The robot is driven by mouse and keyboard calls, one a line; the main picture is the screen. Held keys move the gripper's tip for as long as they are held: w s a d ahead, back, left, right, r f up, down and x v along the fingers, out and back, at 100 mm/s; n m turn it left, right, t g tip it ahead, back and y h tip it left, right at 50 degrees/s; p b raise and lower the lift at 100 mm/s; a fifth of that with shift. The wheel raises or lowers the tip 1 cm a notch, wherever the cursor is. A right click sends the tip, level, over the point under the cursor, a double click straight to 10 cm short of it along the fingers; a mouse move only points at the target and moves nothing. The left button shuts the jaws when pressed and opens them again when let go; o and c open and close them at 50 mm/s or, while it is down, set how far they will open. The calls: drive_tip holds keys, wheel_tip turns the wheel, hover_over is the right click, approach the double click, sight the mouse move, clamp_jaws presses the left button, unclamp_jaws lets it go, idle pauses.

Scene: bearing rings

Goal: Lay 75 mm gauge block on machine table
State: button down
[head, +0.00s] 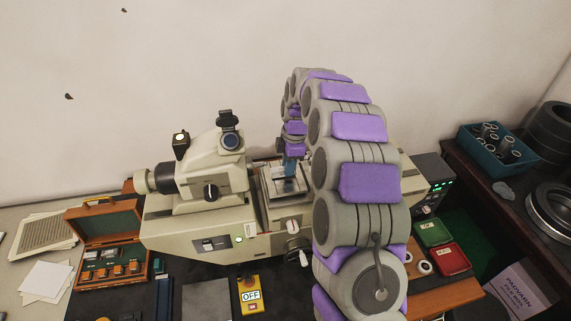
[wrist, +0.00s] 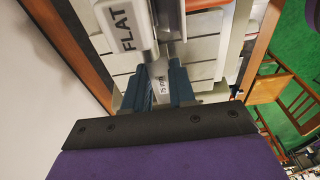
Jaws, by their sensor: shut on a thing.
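The machine table (head: 272,194) is a pale, light-edged plate in the middle of the measuring machine (head: 205,215). My gripper (head: 293,158) reaches down over it from above. In the wrist view, my gripper's blue fingers (wrist: 163,78) are shut on a small grey block with dark lettering, the gauge block (wrist: 160,70). The lettering is too small to read surely. The slotted pale table (wrist: 205,65) lies beyond the fingers. Whether the block touches the table I cannot tell. My arm hides the machine's right part in the head view.
A part marked FLAT (wrist: 123,28) is close to the fingers in the wrist view. The machine's left head (head: 208,170) stands beside the table. An open wooden case of blocks (head: 105,245), an OFF switch box (head: 250,293) and a teal bin (head: 497,150) stand around.

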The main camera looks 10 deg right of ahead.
drive_tip(key=shift+d, duration=0.65)
idle(0.9)
drive_tip(key=shift+d, duration=0.5)
drive_tip(key=shift+a+f, duration=0.1)
drive_tip(key=shift+a+f, duration=0.1)
drive_tip(key=shift+a, duration=0.15)
drive_tip(key=shift+b, duration=0.3)
drive_tip(key=c, duration=0.8)
unclamp_jaws()
drive_tip(key=shift+d, duration=0.2)
drive_tip(key=shift+c, duration=0.2)
